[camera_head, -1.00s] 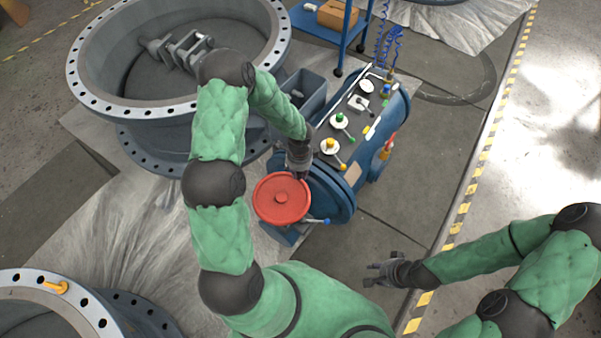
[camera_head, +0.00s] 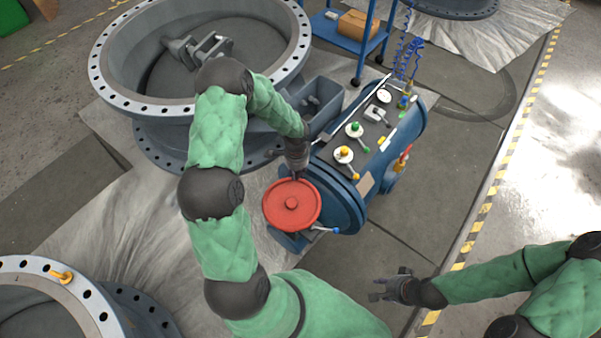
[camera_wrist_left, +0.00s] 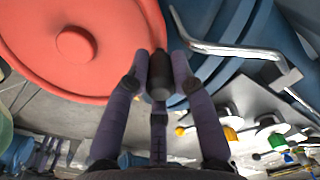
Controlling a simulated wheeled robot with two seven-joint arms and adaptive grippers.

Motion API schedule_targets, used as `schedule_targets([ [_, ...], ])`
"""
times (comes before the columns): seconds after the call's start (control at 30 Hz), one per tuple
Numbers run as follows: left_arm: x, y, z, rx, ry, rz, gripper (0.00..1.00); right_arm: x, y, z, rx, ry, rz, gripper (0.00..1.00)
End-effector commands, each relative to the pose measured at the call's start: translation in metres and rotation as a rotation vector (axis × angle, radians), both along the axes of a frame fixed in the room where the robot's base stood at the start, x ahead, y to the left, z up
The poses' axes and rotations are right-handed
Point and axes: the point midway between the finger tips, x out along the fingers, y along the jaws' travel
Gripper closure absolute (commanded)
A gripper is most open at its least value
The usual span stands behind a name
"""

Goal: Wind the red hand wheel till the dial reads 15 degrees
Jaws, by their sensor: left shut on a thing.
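The red hand wheel (camera_head: 278,208) sits at the near end of a blue cylindrical unit; it fills the upper left of the left wrist view (camera_wrist_left: 40,45). My left gripper (camera_head: 297,176) is at the wheel's far rim. In the left wrist view its fingers (camera_wrist_left: 160,72) are shut around a dark upright handle (camera_wrist_left: 160,78) at the rim. Small white round dials (camera_head: 384,96) lie on the unit's top; their readings are too small to make out. My right gripper (camera_head: 376,289) is open and empty, apart from the unit at the lower right.
Green (camera_head: 355,126) and yellow (camera_head: 344,150) knobs stand on the unit's top. A large grey flanged ring (camera_head: 110,95) is at the left. The floor right of the unit is clear.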

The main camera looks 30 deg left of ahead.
Motion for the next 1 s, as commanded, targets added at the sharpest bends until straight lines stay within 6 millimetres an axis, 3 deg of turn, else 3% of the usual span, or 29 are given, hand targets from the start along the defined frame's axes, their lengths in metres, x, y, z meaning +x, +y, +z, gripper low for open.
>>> schedule_targets([
  [0.53, -0.0022, 0.0037, -0.0002, 0.002, 0.002, -0.004, 1.00, 0.0000, 0.0000, 0.0006, 0.000, 0.000, 0.000, 0.66],
  [0.57, -0.0023, 0.0038, -0.0002, 0.002, 0.002, -0.005, 0.73, 0.0000, 0.0000, 0.0006, 0.000, 0.000, 0.000, 0.66],
  [0.63, -0.0022, 0.0036, -0.0002, 0.002, 0.002, -0.004, 0.53, 0.0000, 0.0000, 0.0006, 0.000, 0.000, 0.000, 0.66],
  [1.0, -0.0015, 0.0032, 0.0016, 0.001, 0.000, -0.004, 0.52, 0.0001, 0.0000, 0.0006, 0.000, 0.000, 0.000, 0.66],
])
